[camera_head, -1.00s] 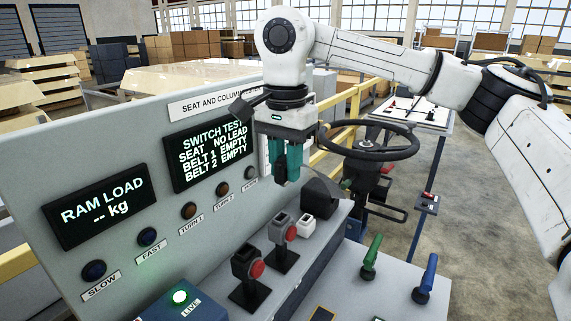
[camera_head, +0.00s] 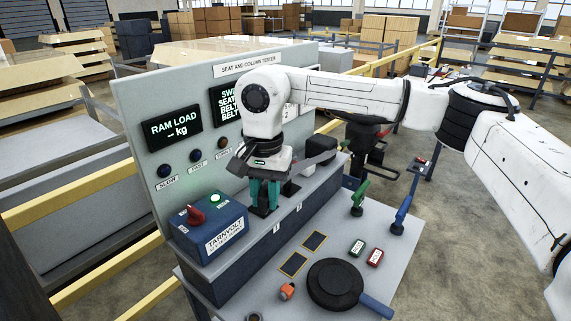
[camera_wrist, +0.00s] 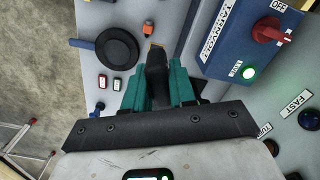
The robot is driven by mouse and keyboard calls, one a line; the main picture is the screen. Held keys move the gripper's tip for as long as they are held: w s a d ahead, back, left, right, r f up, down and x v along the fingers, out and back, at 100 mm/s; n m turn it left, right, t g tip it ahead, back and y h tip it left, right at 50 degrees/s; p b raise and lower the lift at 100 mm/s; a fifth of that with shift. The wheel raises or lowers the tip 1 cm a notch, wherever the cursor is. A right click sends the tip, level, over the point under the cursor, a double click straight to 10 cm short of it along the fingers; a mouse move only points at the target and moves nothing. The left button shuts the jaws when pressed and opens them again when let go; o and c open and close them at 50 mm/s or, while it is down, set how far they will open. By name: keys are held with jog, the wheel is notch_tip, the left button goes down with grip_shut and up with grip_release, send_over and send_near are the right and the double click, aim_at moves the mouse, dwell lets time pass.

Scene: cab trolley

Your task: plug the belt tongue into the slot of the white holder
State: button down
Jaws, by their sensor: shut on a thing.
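My gripper (camera_head: 264,196) points down over the bench's raised ledge, with its teal fingers just right of the blue box. In the wrist view my gripper (camera_wrist: 158,85) is shut on a dark piece (camera_wrist: 157,70), which appears to be the belt tongue; its tip is hard to make out. A black base (camera_head: 262,212) shows under the fingers, but I cannot tell whether the held piece touches anything there. A second black base (camera_head: 290,190) stands behind to the right.
The blue box (camera_head: 208,228) with a red knob and green light stands close left of my gripper. The upright panel (camera_head: 135,105) rises behind. A black disc (camera_head: 335,285) and green and blue levers (camera_head: 359,198) occupy the lower bench.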

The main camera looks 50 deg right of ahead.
jog(key=a+f+n+b, duration=0.3)
jog(key=a+f+n, duration=0.1)
jog(key=f, duration=0.8)
jog(key=a+f+n+b, duration=0.3)
jog(key=a+f, duration=0.4)
jog(key=f, duration=0.6)
jog(key=s+a+f+n+b, duration=0.1)
jog(key=a+f+n+b, duration=0.3)
jog(key=f, duration=0.8)
jog(key=shift+a+f+n, duration=0.25)
jog(key=shift+a+n, duration=0.55)
jog(key=shift+a, duration=0.15)
